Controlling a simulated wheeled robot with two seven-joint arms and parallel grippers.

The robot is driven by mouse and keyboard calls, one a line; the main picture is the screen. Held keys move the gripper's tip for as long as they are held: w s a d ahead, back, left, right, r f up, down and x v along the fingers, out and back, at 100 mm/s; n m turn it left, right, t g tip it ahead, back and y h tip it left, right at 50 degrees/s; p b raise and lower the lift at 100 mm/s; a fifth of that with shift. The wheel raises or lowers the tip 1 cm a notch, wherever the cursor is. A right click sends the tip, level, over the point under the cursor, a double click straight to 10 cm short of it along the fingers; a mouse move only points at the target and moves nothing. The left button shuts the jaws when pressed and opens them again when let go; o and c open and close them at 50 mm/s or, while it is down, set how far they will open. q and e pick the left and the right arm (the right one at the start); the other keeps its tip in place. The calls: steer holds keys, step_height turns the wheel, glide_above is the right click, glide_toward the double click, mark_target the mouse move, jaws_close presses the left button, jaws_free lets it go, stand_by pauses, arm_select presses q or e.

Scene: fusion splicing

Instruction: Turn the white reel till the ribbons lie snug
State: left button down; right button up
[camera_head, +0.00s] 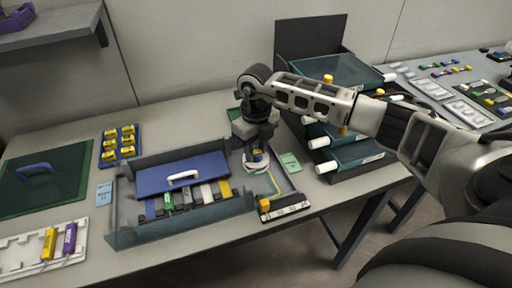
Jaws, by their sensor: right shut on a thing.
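The white reel (254,167) sits in the right part of the open grey tray, with thin ribbons around it that run toward the front right. A yellow and blue piece shows at its top. My right gripper (257,150) points down onto the reel from above and is shut on its top part; the fingertips are small and partly hidden. Thin yellow and light ribbons (273,183) lie beside the reel, and I cannot tell how tight they are. My left gripper is out of view.
A blue lid with a white handle (184,177) covers part of the tray (125,237). A stacked dark green drawer rack (350,155) stands right of my gripper. A blue block with yellow pieces (118,146) and a white holder (20,256) lie left. Bare table shows behind the tray.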

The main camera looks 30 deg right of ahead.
mark_target(256, 152)
steer(key=m, duration=0.4)
steer(key=shift+m+p, duration=0.3)
steer(key=shift+m, duration=0.7)
steer(key=o, duration=1)
steer(key=shift+r, duration=0.1)
steer(key=shift+r, duration=0.25)
step_height(256, 152, up, 15)
steer(key=shift+r+b, duration=0.2)
steer(key=shift+b, duration=0.55)
